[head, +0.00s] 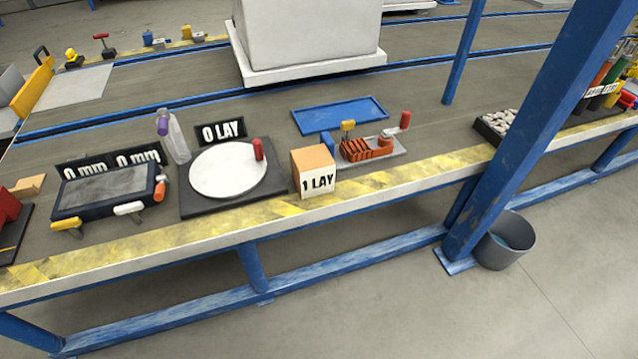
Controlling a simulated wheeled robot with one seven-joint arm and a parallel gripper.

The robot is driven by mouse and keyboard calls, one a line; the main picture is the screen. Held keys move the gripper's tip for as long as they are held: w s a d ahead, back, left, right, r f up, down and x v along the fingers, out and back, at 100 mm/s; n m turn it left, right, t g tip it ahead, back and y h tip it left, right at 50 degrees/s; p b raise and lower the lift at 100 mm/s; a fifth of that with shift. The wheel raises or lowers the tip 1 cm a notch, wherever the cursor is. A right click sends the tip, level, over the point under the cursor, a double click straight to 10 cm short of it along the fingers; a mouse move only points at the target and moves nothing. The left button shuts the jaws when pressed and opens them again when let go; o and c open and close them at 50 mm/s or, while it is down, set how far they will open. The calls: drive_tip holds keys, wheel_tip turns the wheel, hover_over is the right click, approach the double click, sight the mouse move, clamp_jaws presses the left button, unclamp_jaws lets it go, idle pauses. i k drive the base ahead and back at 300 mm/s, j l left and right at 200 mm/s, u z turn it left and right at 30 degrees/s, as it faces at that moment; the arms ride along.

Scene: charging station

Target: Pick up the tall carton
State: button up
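No carton that is clearly tall shows on the bench. The nearest match is a small upright box (314,170) with an orange-tan top and a pale front marked "1 LAY". It stands near the front edge of the bench, right of a white round plate (228,170). A small flat tan box (28,186) lies at the far left; I cannot tell whether it is a carton. My gripper is not in view.
A blue tray (340,115) lies behind the box, and an orange device (368,148) stands to its right. A clear bottle (178,142) stands left of the plate. A blue post (540,120) rises at right, beside a grey bin (504,241) on the floor.

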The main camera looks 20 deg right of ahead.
sight(313, 166)
drive_tip(key=i+u, duration=0.35)
drive_tip(key=i+l+u, duration=0.1)
drive_tip(key=u, duration=0.25)
drive_tip(key=i+l+u, duration=0.2)
drive_tip(key=u, duration=0.15)
drive_tip(key=i, duration=0.1)
